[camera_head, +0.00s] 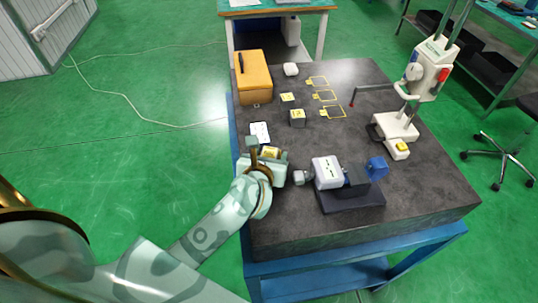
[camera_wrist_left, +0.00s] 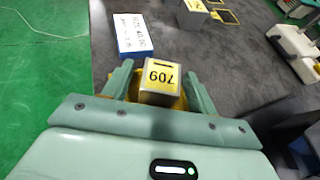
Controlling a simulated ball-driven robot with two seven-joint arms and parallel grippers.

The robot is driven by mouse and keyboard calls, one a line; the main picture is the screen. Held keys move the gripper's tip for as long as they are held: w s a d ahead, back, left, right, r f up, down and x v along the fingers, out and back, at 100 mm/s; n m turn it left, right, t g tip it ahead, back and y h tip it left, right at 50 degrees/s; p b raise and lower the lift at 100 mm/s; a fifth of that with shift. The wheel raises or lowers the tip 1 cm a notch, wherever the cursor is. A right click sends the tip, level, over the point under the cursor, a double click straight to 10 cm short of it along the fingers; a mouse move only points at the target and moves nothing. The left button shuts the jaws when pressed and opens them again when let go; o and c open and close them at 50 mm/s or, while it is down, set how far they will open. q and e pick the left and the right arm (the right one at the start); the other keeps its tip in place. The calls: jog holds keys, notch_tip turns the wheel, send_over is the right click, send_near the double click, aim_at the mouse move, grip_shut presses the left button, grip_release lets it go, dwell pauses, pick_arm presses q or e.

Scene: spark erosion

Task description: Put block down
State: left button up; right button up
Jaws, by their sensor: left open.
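A metal block with a yellow number label (camera_wrist_left: 160,78) stands on the dark stone table (camera_wrist_left: 235,60) between the fingers of my left gripper (camera_wrist_left: 157,72). The fingers are apart, one on each side of the block; whether either touches it is hard to tell. In the head view my left gripper (camera_head: 264,158) is at the table's left side, and the block's yellow top (camera_head: 270,152) shows between its fingers. Two similar yellow-topped blocks (camera_head: 297,118) (camera_head: 288,98) stand farther back. My right gripper is not in view.
A grey-and-white vise-like device (camera_head: 327,172) stands to the right. An orange case (camera_head: 253,80) is at the back left, yellow outlines (camera_head: 325,96) mark the tabletop, and a white stand (camera_head: 395,127) is at right.

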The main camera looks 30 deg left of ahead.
pick_arm(q)
jog(key=shift+r, duration=0.3)
jog(key=p+v, duration=0.1)
jog(key=v, duration=1.1)
jog(key=shift+s+a+f+p, duration=0.1)
jog(key=shift+p, duration=0.3)
